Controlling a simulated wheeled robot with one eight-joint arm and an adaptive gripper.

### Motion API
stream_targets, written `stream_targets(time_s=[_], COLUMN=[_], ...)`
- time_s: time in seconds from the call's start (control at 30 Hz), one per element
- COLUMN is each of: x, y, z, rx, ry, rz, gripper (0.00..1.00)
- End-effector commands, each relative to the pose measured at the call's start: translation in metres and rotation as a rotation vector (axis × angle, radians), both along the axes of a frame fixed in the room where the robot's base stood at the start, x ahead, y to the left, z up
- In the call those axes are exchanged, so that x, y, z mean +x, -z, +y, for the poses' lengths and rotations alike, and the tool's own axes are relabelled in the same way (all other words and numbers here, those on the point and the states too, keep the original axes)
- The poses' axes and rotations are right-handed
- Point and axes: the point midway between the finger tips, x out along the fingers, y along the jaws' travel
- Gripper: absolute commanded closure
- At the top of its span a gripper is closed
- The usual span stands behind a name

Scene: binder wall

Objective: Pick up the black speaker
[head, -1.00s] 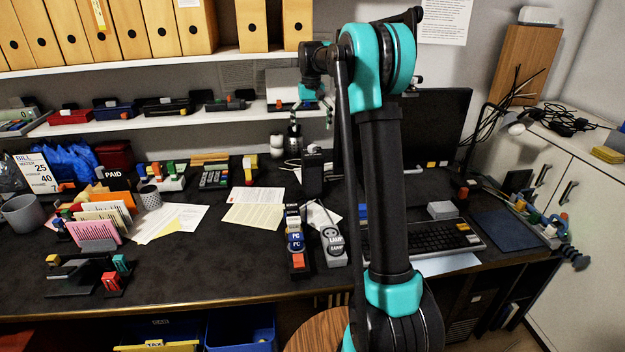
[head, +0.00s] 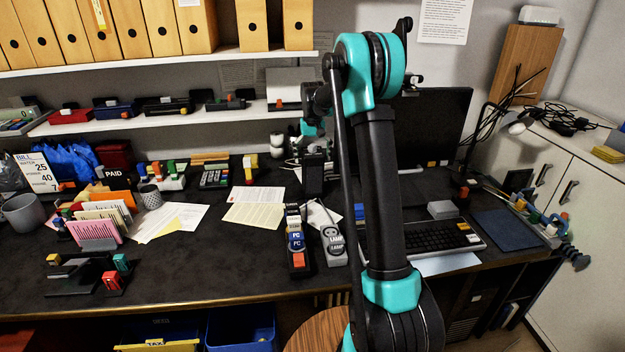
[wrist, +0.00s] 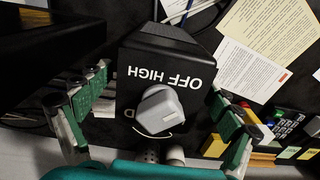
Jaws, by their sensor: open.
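The black speaker (head: 313,178) stands upright at the back of the desk, just left of the monitor. In the wrist view the speaker (wrist: 165,45) is close, with a grey knob and the words "OFF HIGH" upside down on it. My gripper (head: 311,138) is above the speaker in the head view. In the wrist view my gripper (wrist: 160,88) is open, with green finger pads on either side of the speaker. Gaps show between the pads and its sides, and I cannot tell any contact.
The monitor (head: 436,130) stands close on the right. A shelf (head: 200,116) with boxes hangs behind. Papers (head: 253,215) lie in front to the left. Two switch strips, marked PC (head: 295,243) and LAMP (head: 333,242), lie in front.

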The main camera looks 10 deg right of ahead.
Motion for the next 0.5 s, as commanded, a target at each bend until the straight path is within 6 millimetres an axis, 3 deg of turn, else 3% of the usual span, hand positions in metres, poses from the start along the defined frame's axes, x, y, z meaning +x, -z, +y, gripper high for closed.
stream_targets(time_s=[0.23, 0.5], x=[-0.0001, 0.0000], y=[0.0024, 0.0021], z=[0.0001, 0.0001], rx=[0.000, 0.000], ry=[0.000, 0.000], rz=[0.000, 0.000], gripper=[0.09, 0.41])
